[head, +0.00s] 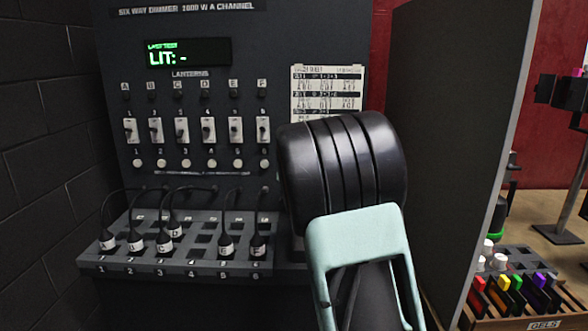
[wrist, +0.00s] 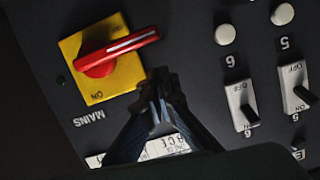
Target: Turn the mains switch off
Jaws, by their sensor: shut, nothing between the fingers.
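The mains switch is a red rotary handle (wrist: 118,52) with a white stripe on a yellow plate (wrist: 92,48), at the upper left of the wrist view. The picture is turned, so the "MAINS" and "ON" labels read upside down. The handle lies crosswise, its free end pointing right and slightly up, not at the "ON" mark below. My gripper (wrist: 160,78) is shut and empty. Its fingertips show just below the handle's free end, apart from it in the picture; depth is hard to tell. In the head view my arm hides the switch and the gripper.
The dimmer panel has a display (head: 176,54) reading "LIT: -", a row of lantern switches (head: 182,130) and a patch shelf (head: 180,256) with lettered plugs and cables. A printed card (head: 326,88) is beside my arm. A dark partition (head: 440,130) stands close on the right.

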